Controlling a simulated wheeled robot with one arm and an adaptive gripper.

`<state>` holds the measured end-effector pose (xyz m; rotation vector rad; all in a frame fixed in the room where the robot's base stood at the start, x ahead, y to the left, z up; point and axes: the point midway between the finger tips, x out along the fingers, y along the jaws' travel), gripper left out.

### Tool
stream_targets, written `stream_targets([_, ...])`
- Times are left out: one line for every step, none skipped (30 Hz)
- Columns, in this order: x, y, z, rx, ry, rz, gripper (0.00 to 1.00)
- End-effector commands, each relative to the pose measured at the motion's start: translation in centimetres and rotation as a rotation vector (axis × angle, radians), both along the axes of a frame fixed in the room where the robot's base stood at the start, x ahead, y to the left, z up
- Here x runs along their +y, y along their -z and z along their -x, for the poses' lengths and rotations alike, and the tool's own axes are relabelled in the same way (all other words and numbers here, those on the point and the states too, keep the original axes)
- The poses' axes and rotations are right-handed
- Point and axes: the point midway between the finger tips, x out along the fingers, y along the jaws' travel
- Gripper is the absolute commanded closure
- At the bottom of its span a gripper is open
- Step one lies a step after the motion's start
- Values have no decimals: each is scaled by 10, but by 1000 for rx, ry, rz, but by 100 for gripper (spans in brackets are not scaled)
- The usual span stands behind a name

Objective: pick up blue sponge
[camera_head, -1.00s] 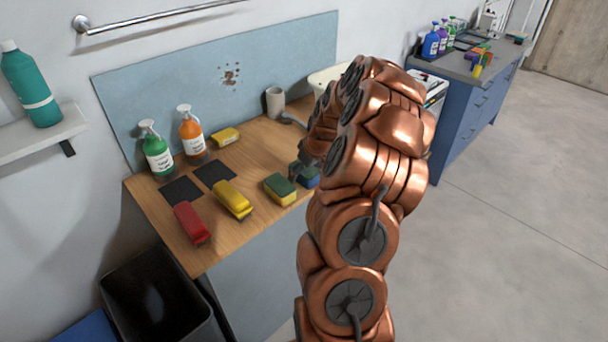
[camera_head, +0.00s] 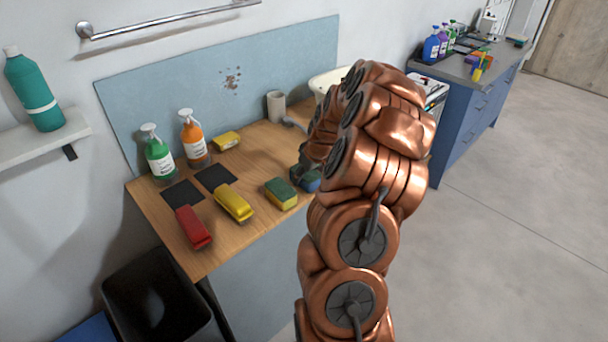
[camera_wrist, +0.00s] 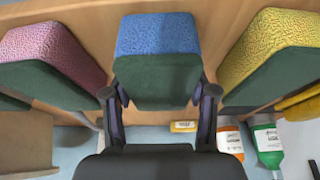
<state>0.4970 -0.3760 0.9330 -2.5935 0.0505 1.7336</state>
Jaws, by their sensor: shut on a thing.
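The blue sponge (camera_wrist: 160,35) has a blue face and a dark green scouring layer. It fills the middle of the wrist view, between my two fingers. My gripper (camera_wrist: 160,94) is shut on it, with one finger against each side. In the head view the blue sponge (camera_head: 312,185) shows at the right front of the wooden counter (camera_head: 245,180), partly hidden by my arm. I cannot tell whether it is clear of the counter.
A yellow-green sponge (camera_head: 281,193) lies just left of the blue one. A pink-green sponge (camera_wrist: 50,60) is on its other side. Yellow (camera_head: 233,202) and red (camera_head: 192,227) items lie further left. Floor at right is clear.

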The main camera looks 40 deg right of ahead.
Motion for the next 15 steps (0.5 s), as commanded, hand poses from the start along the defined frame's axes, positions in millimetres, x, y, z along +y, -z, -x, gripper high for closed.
stream_targets([0, -5, 0, 1, 0, 0, 56])
stream_targets([0, -7, 0, 0, 0, 0, 56])
stream_targets([-1, -7, -1, -2, 0, 2, 56])
stream_targets([-1, -9, -1, -3, 0, 2, 56])
stream_targets([-1, -13, -1, -4, 0, 3, 56])
stream_targets([-2, -19, -1, -5, 1, 5, 56])
stream_targets([-2, -23, -1, -6, 1, 6, 56])
stream_targets([-2, -27, -1, -6, 2, 5, 56])
stream_targets([-1, -33, -1, -5, 1, 4, 56])
stream_targets([-1, -39, -1, -5, 1, 4, 56])
stream_targets([-1, -44, -1, -6, 1, 5, 56])
stream_targets([-1, -51, -1, -6, 1, 4, 56])
stream_targets([-1, -56, -1, -4, 0, 3, 56])
stream_targets([-1, -61, -1, -4, 0, 3, 56])
stream_targets([-2, -69, -2, -7, 1, 5, 56])
